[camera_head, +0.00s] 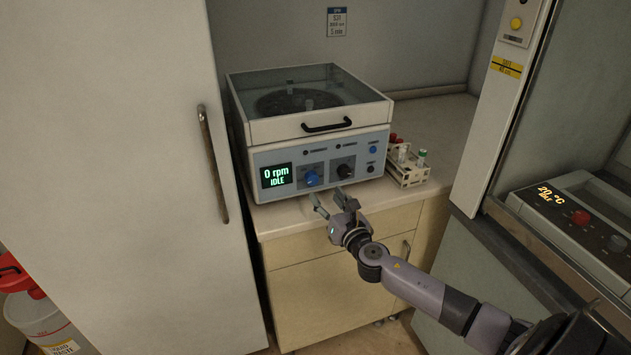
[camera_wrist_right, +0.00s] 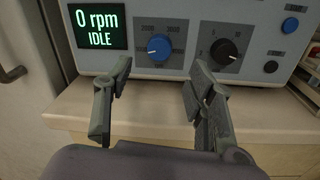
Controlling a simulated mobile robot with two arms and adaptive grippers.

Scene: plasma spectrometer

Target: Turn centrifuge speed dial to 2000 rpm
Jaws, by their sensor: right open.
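The centrifuge (camera_head: 318,130) stands on the counter with its clear lid closed. Its display (camera_head: 276,175) reads 0 rpm, IDLE. The blue speed dial (camera_head: 312,178) sits right of the display; it also shows in the right wrist view (camera_wrist_right: 159,47), with 2000 and 3000 marked above it. A black dial (camera_wrist_right: 224,51) is to its right. My right gripper (camera_head: 333,200) is open and empty, in front of and a little below the blue dial, apart from it. In the right wrist view its fingers (camera_wrist_right: 158,85) stand on either side below the blue dial. My left gripper is not in view.
A rack of capped tubes (camera_head: 408,168) stands right of the centrifuge. A tall pale cabinet door (camera_head: 110,140) is close on the left. A device reading 20 (camera_head: 575,215) sits in the hood at right. The counter front edge (camera_wrist_right: 120,115) lies beneath the gripper fingers.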

